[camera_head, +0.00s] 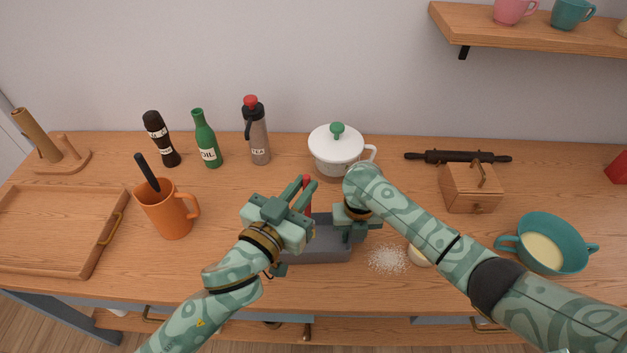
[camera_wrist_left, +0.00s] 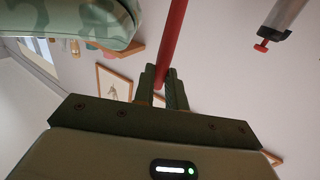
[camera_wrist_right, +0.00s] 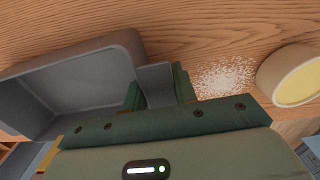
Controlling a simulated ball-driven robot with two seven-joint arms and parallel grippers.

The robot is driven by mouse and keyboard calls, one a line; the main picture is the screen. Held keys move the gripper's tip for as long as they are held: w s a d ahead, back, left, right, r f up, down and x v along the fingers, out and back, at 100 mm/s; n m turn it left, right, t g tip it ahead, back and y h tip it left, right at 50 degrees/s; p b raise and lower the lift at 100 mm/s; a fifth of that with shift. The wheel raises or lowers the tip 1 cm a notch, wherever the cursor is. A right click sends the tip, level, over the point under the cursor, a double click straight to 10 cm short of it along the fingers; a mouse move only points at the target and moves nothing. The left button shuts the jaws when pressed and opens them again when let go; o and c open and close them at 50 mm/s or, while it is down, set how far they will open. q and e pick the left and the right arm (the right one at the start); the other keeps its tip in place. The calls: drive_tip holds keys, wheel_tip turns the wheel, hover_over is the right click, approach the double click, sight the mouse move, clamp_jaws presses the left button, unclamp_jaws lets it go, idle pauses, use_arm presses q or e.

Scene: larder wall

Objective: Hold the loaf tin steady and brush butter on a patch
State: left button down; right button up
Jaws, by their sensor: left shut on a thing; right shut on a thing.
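The grey loaf tin (camera_head: 325,250) stands on the worktop in front of me, partly hidden by my arms. My right gripper (camera_wrist_right: 160,88) is shut on the grey end of the tin (camera_wrist_right: 75,85), at its right side in the head view (camera_head: 357,228). My left gripper (camera_head: 298,200) is shut on a red brush handle (camera_head: 307,187), above the tin's left part. The handle also crosses the left wrist view (camera_wrist_left: 173,40). The bristles are hidden. A small pale pot with yellow contents (camera_wrist_right: 292,82), likely butter, stands right of the tin, partly behind my right arm.
Scattered white grains (camera_head: 387,259) lie between tin and pot. A teal bowl (camera_head: 510,242) is at the right, a wooden box (camera_head: 470,190) behind it. A white lidded pot (camera_head: 335,160) stands behind my arms. An orange mug (camera_head: 165,212) and tray (camera_head: 85,262) are left.

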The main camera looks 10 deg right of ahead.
use_arm(q)
drive_tip(key=w+a+n+t+y, duration=0.3)
drive_tip(key=w+a+n+y, duration=0.1)
drive_tip(key=a+y, duration=0.25)
drive_tip(key=shift+f, duration=3.55)
drive_tip(key=shift+s+d, duration=0.65)
drive_tip(key=shift+d, duration=4.6)
drive_tip(key=a, duration=1.1)
wheel_tip(320, 180, up, 8)
drive_tip(key=shift+w+d+h, duration=0.25)
drive_tip(key=shift+w+h, duration=0.1)
drive_tip(key=shift+h, duration=0.1)
